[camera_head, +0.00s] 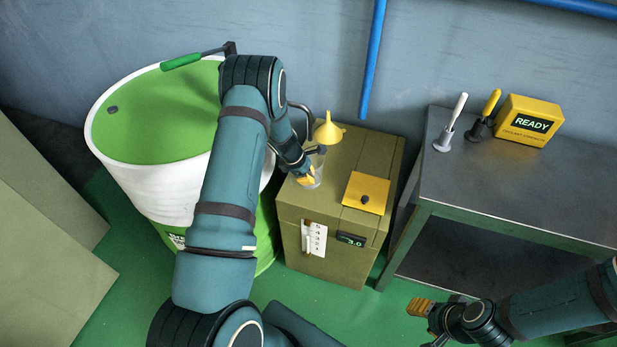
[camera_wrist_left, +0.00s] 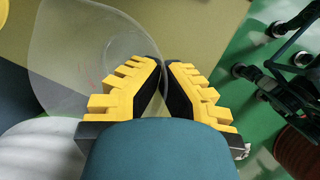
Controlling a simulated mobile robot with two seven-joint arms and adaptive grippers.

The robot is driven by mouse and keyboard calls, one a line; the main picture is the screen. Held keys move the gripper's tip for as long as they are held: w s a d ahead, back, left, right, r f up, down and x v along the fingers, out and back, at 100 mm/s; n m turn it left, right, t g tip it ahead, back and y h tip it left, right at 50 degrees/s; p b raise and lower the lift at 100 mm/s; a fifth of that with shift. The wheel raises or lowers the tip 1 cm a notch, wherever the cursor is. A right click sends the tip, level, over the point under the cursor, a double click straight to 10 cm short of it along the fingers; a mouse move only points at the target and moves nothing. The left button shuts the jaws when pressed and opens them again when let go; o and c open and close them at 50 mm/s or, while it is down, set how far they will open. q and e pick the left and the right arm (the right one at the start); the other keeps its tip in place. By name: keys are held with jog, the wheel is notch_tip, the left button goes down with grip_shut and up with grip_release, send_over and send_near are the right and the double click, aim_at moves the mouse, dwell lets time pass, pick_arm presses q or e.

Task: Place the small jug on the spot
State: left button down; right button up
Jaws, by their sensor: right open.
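The small jug (camera_head: 317,166) is clear, and stands or is held at the left part of the olive cabinet's top, under the yellow funnel. In the left wrist view, the clear jug (camera_wrist_left: 85,60) fills the upper left. My left gripper (camera_head: 308,178) is at the jug. In the left wrist view, its yellow-padded fingers (camera_wrist_left: 165,72) are nearly together with the jug's wall between them. A yellow square (camera_head: 366,190) with a small dark piece lies right of the jug and may be the spot. My right gripper (camera_head: 424,322) is open and empty at the lower right.
The olive cabinet (camera_head: 326,254) stands between a white drum (camera_head: 146,184) with a green lid and a grey metal bench (camera_head: 530,195). The yellow funnel (camera_head: 328,130) is close above the jug. Two handled tools and a yellow READY box (camera_head: 528,120) stand on the bench.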

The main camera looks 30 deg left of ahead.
pick_arm(q)
jog(key=c, duration=1.1)
grip_release()
jog(key=shift+c, duration=0.2)
jog(key=p+v, duration=0.3)
jog(key=v, duration=0.9)
jog(key=s+d+f+m+g, duration=0.1)
jog(key=s+d+f+m, duration=0.25)
jog(key=d, duration=0.25)
jog(key=s+d+f+m+g, duration=0.1)
jog(key=s+d+f+m, duration=0.2)
jog(key=s+d+m, duration=0.8)
jog(key=d+m, duration=0.1)
jog(key=d, duration=0.3)
jog(key=s+d+r+m, duration=0.1)
jog(key=s+d+m, duration=0.4)
jog(key=d+m, duration=0.2)
jog(key=shift+s+d+t+h, duration=0.25)
jog(key=shift+d+t+h, duration=0.05)
jog(key=shift+d, duration=0.6)
